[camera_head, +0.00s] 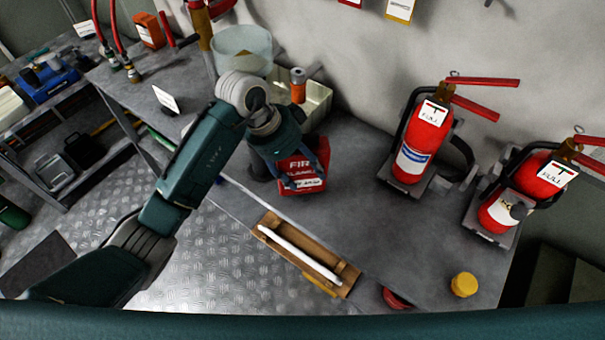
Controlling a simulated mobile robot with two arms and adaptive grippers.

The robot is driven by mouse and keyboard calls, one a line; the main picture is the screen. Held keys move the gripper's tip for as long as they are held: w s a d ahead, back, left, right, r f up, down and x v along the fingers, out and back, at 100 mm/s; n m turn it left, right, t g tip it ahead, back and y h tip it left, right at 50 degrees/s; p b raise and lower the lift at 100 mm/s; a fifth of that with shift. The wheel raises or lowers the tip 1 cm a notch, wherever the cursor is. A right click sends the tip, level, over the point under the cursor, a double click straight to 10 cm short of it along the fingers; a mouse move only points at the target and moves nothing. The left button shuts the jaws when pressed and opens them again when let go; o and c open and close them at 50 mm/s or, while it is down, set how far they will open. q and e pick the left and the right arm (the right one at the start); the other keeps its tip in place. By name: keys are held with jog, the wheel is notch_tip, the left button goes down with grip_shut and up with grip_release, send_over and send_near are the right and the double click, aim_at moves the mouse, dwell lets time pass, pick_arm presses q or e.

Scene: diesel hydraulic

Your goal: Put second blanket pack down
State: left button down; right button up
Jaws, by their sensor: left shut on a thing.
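A red pack with white lettering beginning "FIR" (303,181), which looks like the blanket pack, is at the middle of the grey bench (350,215). My left gripper (290,180) is shut on it, with the fingers partly hidden by the wrist and the pack. I cannot tell whether the pack's underside touches the bench top. A second blanket pack cannot be told apart elsewhere in the view. My right gripper is not in view.
Two red extinguishers, one (408,160) and another (540,175), stand in brackets at the right. A wooden tray (346,283) with a white rod and a yellow cap (464,284) lie near the front edge. A pale bin (318,97) stands behind.

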aim_at(290, 163)
pick_arm(q)
notch_tip(290, 163, down, 2)
jog(key=shift+f+p, duration=0.1)
jog(key=shift+p, duration=0.3)
jog(key=shift+f, duration=0.4)
jog(key=c, duration=0.7)
grip_release()
jog(key=shift+a+f, duration=0.1)
jog(key=shift+o, duration=0.2)
jog(key=b+v, duration=0.1)
jog(key=v, duration=0.6)
jog(key=shift+a+r, duration=0.1)
jog(key=shift+r, duration=0.15)
